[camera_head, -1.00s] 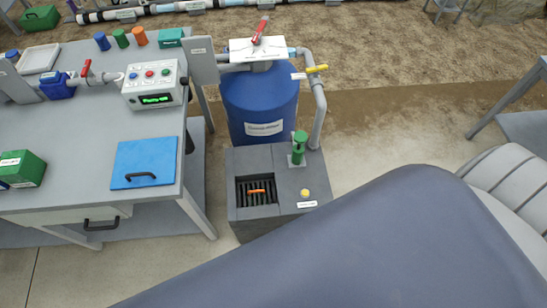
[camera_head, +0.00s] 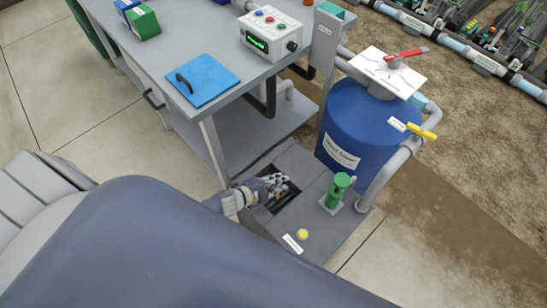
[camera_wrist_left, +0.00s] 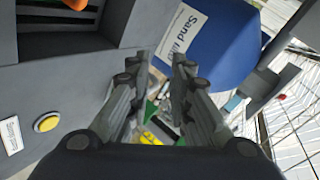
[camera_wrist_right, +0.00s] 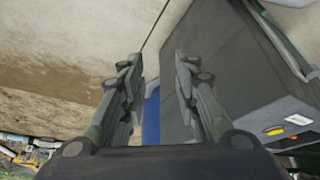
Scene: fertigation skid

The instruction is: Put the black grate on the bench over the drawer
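The black grate (camera_head: 281,203) sits in the square opening of the dark grey box, partly hidden by my left gripper (camera_head: 280,183). Its bars and part of its orange handle show at the upper left of the left wrist view (camera_wrist_left: 52,18). My left gripper is at the opening, its fingers apart and empty in its wrist view (camera_wrist_left: 160,62). My right gripper (camera_wrist_right: 156,68) is open and empty in its wrist view and hidden in the head view. The grey bench (camera_head: 222,38) stands behind the box, with the drawer (camera_head: 135,78) under its top at the front left.
A blue panel with a black handle (camera_head: 203,78) lies on the bench near the drawer. A control box (camera_head: 272,36) and a green box (camera_head: 144,22) are also on it. A blue tank (camera_head: 355,125), a green post (camera_head: 338,190) and pipes stand close to the opening.

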